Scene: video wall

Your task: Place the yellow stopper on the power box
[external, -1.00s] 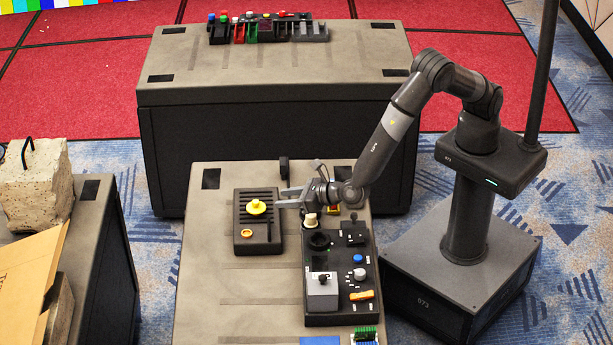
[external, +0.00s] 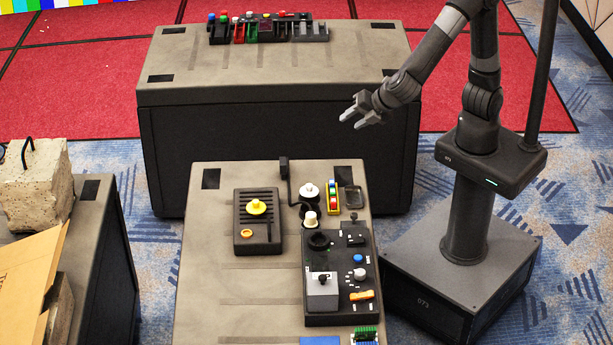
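The yellow stopper (external: 256,206) is a round yellow piece with a raised knob. It sits upright on the slatted top of a dark box (external: 243,229), which looks like the power box, on the near table. My gripper (external: 352,118) is up and to the right of that box, above the far end of the near table and clear of the stopper. Its fingers are apart and nothing shows between them.
Right of the box stand a black control panel (external: 342,305), a cream knob (external: 310,219), a white round piece (external: 309,190) and a yellow-framed strip (external: 332,196). A blue pad (external: 320,341) lies in front. A second table (external: 270,80) with several coloured parts stands behind.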

